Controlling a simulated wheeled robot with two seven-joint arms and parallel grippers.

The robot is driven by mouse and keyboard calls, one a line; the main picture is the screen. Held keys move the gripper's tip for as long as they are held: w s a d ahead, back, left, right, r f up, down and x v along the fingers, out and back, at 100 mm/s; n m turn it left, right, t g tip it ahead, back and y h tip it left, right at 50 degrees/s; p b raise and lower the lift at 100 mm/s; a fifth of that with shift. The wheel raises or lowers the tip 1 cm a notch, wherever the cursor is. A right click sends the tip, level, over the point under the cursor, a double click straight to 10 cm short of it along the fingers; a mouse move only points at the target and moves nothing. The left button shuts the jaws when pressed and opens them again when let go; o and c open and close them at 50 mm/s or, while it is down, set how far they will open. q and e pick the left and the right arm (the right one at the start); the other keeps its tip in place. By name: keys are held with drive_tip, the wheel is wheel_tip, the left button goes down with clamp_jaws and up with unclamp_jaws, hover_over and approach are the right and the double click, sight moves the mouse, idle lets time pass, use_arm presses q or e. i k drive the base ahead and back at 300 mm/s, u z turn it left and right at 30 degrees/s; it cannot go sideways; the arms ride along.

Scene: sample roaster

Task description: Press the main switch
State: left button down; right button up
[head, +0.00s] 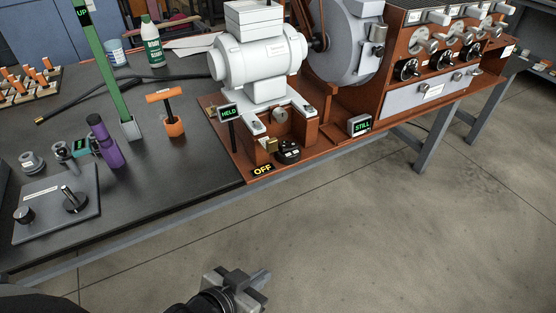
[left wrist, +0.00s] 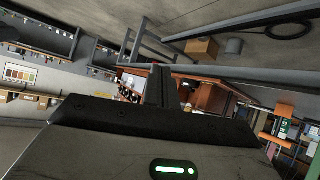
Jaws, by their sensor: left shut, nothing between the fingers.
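The sample roaster, with a white motor (head: 262,62) and a grey drum (head: 345,45), stands on a red-brown base on the bench. At the base's front edge is a black switch (head: 288,152), beside a small brass part (head: 271,145). An "OFF" sign (head: 262,170) is just in front of it; I take this black part as the main switch. My left gripper (head: 258,280) is shut and empty, low over the floor in front of the bench, well apart from the switch. Its dark fingers (left wrist: 160,88) also show in the left wrist view. My right gripper is not in view.
A "HELD" sign (head: 229,111) and a "STILL" sign (head: 360,125) flank the switch. An orange-handled tool (head: 172,112), a green post (head: 107,70) and a purple grinder-like object (head: 104,142) stand left on the bench. Open floor (head: 360,235) lies in front.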

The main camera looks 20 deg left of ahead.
sight(284, 147)
drive_tip(key=z, duration=0.7)
drive_tip(key=i, duration=0.7)
drive_tip(key=u, duration=0.7)
